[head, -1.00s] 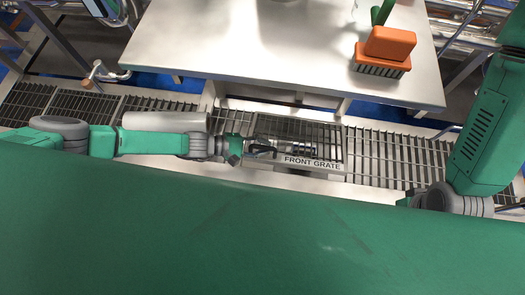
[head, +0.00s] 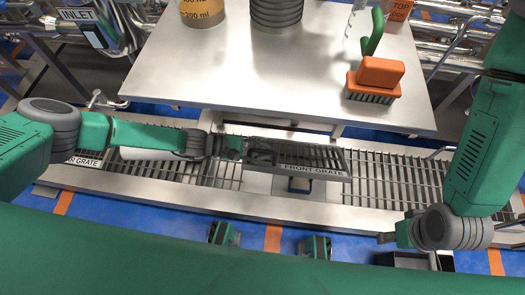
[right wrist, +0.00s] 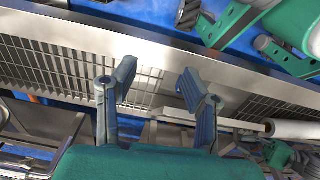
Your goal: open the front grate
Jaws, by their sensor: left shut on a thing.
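The front grate (head: 318,157) is a grey barred panel with a "FRONT GRATE" label along its near edge, in the middle of the head view. It looks raised and tilted out of the floor channel, with a pale opening (head: 262,184) below it. My left gripper (head: 260,154) is shut on the grate at its left end. My right gripper (head: 386,238) is low at the right of the head view, apart from the grate. In the right wrist view (right wrist: 152,82) its two fingers are spread, with nothing between them.
A steel table (head: 270,85) stands just behind the channel, bearing an orange brush (head: 377,78) and containers. Fixed grating (head: 405,178) lies right of the opening. A dark open box (head: 405,260) is on the blue floor below my right gripper.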

